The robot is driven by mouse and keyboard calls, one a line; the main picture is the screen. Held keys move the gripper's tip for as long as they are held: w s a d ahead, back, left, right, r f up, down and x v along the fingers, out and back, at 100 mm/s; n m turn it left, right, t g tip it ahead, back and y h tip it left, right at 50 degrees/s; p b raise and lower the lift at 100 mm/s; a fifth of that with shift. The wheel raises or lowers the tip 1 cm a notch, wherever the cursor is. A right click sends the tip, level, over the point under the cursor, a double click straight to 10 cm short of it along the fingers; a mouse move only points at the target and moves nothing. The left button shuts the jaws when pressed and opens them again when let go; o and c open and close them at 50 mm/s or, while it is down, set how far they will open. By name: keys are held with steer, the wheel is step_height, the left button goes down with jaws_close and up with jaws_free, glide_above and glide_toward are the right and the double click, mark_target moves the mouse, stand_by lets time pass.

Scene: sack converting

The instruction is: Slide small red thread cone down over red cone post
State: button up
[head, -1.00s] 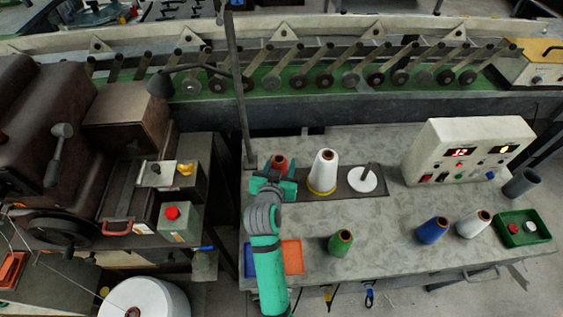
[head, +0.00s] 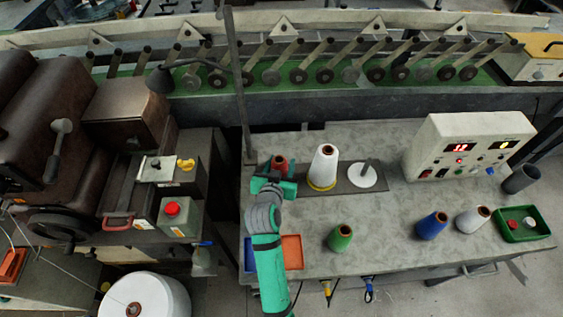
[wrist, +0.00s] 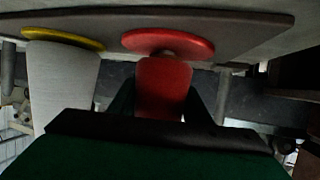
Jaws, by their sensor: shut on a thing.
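The small red thread cone (wrist: 163,88) is upright between the dark green fingers of my gripper (wrist: 160,112), which is shut on it. In the head view, the cone's top (head: 279,162) shows above my gripper (head: 275,182). The red disc (wrist: 168,42) at the foot of the red cone post lies close beyond the cone's wide end in the wrist view. A small pale piece shows between cone and disc; I cannot tell whether it is post or cone core. The rest of the post is hidden.
A tall white cone (head: 324,166) on a yellow disc stands just right of my gripper. Further right is a bare post on a white disc (head: 362,177). Green (head: 341,237), blue (head: 432,225) and white (head: 472,219) cones stand nearer the front. A control box (head: 468,147) is at the right.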

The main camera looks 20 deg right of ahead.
steer(key=shift+f, duration=0.2)
steer(key=o, duration=1.2)
steer(key=shift+o, duration=0.2)
steer(key=shift+s, duration=0.1)
steer(key=v, duration=1)
steer(key=shift+s+a+r, duration=0.2)
steer(key=shift+s, duration=0.05)
